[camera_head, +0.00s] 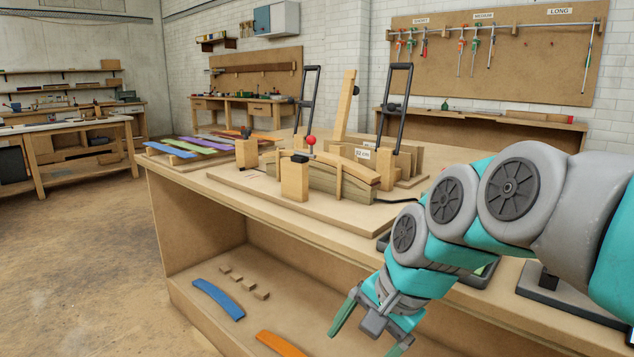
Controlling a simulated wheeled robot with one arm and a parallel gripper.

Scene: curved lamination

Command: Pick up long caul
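No piece in view is marked as the long caul, so I cannot tell which one it is. Candidates are a blue curved strip (218,299) and an orange strip (281,344) on the bench's lower shelf, the orange one cut by the picture's bottom edge. A long wooden bar (347,106) also stands tilted on the bench top. My gripper (364,345) is in front of the bench at the bottom of the picture, right of the orange strip. Its green fingers are spread apart with nothing seen between them.
The bench top (200,180) carries a curved wooden form (338,180) with posts and black-handled clamps. Several coloured strips (205,146) lie at its left end. Several small blocks (243,283) sit on the lower shelf. A clamp board (500,60) hangs behind. The floor (80,250) at left is clear.

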